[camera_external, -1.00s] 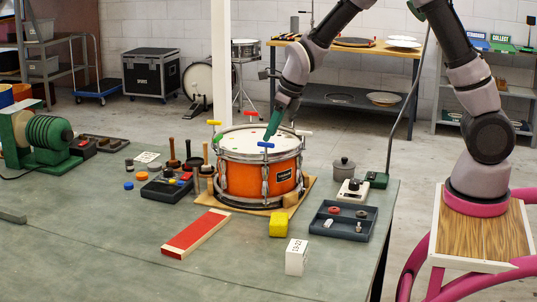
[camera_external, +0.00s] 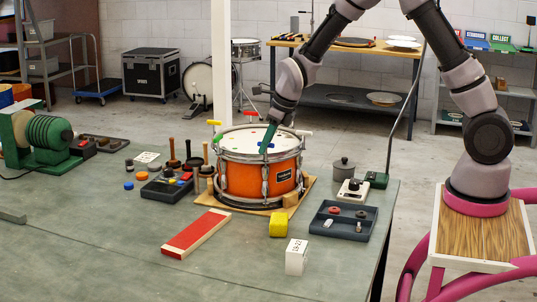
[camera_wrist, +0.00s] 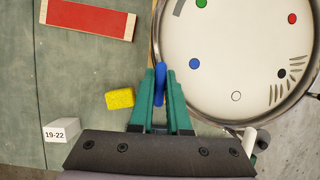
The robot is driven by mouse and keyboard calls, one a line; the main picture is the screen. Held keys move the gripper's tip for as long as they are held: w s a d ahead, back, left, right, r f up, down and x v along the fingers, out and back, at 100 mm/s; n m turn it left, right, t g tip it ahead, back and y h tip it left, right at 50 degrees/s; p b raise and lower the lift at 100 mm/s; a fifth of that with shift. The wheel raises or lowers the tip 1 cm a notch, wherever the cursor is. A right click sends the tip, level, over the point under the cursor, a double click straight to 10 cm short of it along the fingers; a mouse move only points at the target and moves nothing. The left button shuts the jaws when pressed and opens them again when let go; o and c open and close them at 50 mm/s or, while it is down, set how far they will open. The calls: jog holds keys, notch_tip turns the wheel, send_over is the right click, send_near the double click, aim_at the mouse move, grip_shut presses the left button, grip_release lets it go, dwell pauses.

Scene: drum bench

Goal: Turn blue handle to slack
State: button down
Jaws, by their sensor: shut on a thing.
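The orange drum (camera_external: 238,178) stands on a wooden board on the bench, its white head (camera_wrist: 240,50) marked with coloured dots. The blue handle (camera_wrist: 160,80) is at the drum's near rim. My gripper (camera_wrist: 160,74) has its green fingers on either side of the blue handle and is shut on it. In the external view my gripper (camera_external: 267,140) reaches down to the near rim and mostly hides the blue handle. A yellow-orange handle (camera_external: 214,123), a red handle (camera_external: 251,113) and a white handle (camera_external: 304,133) stand around the rim.
A yellow block (camera_external: 278,226), a white block marked 19-22 (camera_external: 296,258) and a red board (camera_external: 195,233) lie in front of the drum.

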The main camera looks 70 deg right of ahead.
jog(key=shift+n, duration=0.3)
